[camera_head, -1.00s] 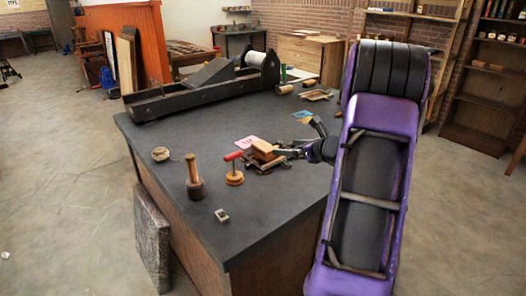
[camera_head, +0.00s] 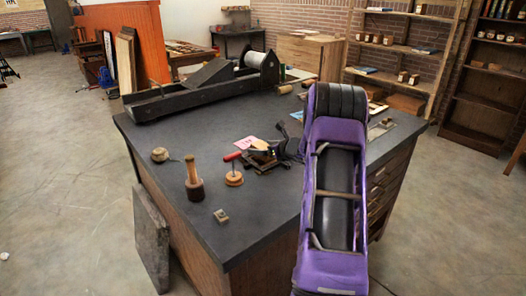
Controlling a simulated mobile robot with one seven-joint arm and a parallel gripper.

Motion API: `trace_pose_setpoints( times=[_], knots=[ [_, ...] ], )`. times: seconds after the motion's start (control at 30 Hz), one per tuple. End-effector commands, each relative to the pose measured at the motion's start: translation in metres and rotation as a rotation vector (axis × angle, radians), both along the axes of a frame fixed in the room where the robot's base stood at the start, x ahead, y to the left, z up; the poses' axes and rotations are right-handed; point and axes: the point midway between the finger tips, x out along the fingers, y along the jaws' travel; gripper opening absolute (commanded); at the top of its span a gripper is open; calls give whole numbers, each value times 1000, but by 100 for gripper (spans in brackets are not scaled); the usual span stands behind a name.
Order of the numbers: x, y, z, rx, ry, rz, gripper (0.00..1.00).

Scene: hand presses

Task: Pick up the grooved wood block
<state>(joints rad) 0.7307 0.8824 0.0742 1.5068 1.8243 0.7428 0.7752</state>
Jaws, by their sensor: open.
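The wood block (camera_head: 259,145) is a small tan piece on the dark table, just right of the red-handled tool. Only part of it shows, and its groove cannot be made out. My gripper (camera_head: 272,151) is open and low over the table at the block's right side. Its dark fingers cover part of the block and the dark frame-like piece (camera_head: 260,163) around or under it. I cannot tell whether the fingers touch the block.
A pink card (camera_head: 246,142) lies behind. A long black press (camera_head: 200,88) fills the back. The table's (camera_head: 260,220) front is mostly clear.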

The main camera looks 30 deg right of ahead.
Motion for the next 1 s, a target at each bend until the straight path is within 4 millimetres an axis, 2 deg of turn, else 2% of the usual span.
trace_pose_setpoints(
  times=[0.23,0.77,1.0],
  knots=[
    [2,0,-1,1,0,-1,98],
    [1,0,0,1,0,-1,2],
    [2,0,2,0,-1,-1,0]
  ],
)
